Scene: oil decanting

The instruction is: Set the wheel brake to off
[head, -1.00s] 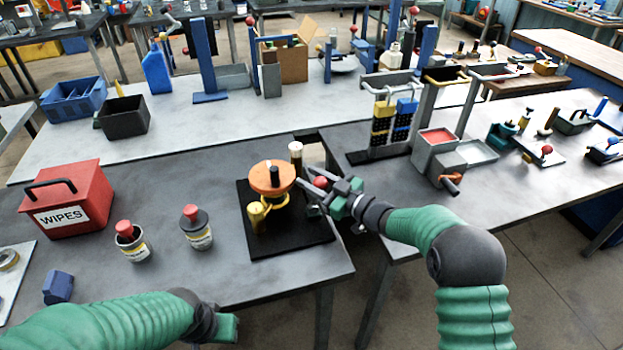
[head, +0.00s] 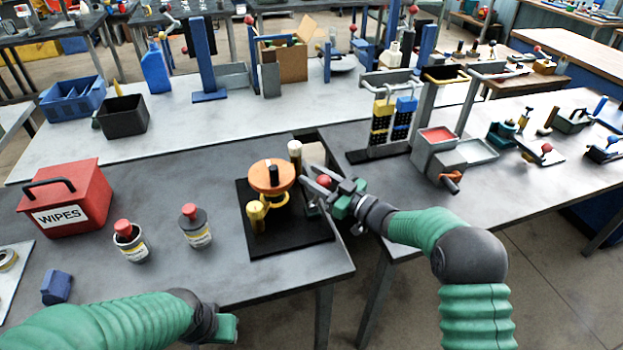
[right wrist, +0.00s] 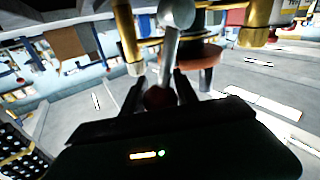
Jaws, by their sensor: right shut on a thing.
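An orange wheel (head: 271,178) with a dark upright handle sits on a black base (head: 292,239) near the right end of the grey table. A red ball knob (head: 324,181) is at the wheel's right side. In the right wrist view the dark red knob (right wrist: 158,98) is at the end of a grey lever (right wrist: 170,55), between the two fingers. My right gripper (head: 315,184) is shut on this knob. Fingers and knob hide much of the lever in the head view. My left gripper (head: 228,328) is low in the head view, away from the wheel; its jaws are unclear.
A yellow post (head: 256,217) and a white-topped post (head: 295,152) stand beside the wheel. Two red-capped cans (head: 195,226) and a red wipes box (head: 75,200) are to the left. A gap separates this table from the right one, which holds a red-topped container (head: 436,137).

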